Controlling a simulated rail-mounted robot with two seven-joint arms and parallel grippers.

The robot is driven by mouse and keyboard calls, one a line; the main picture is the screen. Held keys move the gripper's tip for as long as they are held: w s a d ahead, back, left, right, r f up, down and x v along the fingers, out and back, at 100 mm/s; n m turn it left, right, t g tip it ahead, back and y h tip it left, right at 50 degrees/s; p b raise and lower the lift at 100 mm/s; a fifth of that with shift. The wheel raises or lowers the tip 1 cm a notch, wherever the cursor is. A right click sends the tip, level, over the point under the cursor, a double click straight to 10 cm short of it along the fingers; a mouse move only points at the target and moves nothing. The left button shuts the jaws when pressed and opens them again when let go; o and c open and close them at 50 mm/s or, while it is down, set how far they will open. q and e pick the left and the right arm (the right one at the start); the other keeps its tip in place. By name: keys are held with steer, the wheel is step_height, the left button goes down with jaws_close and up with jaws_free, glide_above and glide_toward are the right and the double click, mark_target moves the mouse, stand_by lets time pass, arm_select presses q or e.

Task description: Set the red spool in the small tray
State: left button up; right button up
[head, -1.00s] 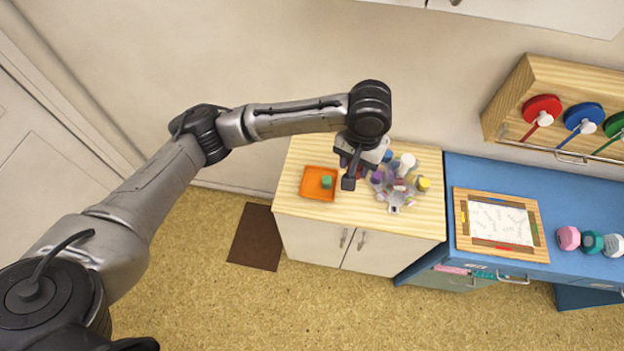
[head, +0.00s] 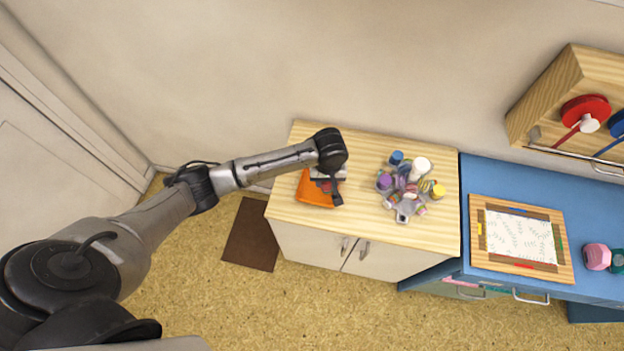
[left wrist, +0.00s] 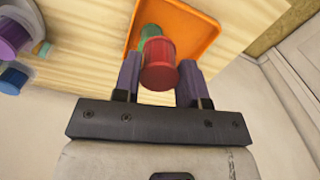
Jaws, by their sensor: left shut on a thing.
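The red spool (left wrist: 159,65) is between the two fingers of my left gripper (left wrist: 160,78) in the left wrist view, and the gripper is shut on it. The small orange tray (left wrist: 203,35) lies just beyond the spool there. A green piece (left wrist: 150,33) shows behind the spool, at the tray. In the head view my left gripper (head: 331,190) is over the right part of the orange tray (head: 308,197), and the spool is mostly hidden by the gripper. I cannot tell whether the spool touches the tray. My right gripper is not in view.
A cluster of coloured spools and stamps (head: 408,185) stands on the wooden cabinet top (head: 370,225), right of the tray. A blue desk (head: 480,180) with a framed sheet (head: 520,238) is further right. The cabinet top in front of the tray is clear.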

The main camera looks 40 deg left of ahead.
arm_select(q)
steer(key=a+f, duration=0.1)
steer(key=a, duration=0.1)
steer(key=a+f, duration=0.1)
steer(key=a, duration=0.1)
steer(key=a+f, duration=0.1)
steer(key=a, duration=0.1)
steer(key=shift+a+f+b, duration=0.15)
steer(key=shift+f+b, duration=0.15)
steer(key=shift+f, duration=0.1)
steer(key=shift+f+b, duration=0.4)
steer(key=shift+f, duration=1.6)
steer(key=shift+f, duration=0.1)
steer(key=o, duration=0.6)
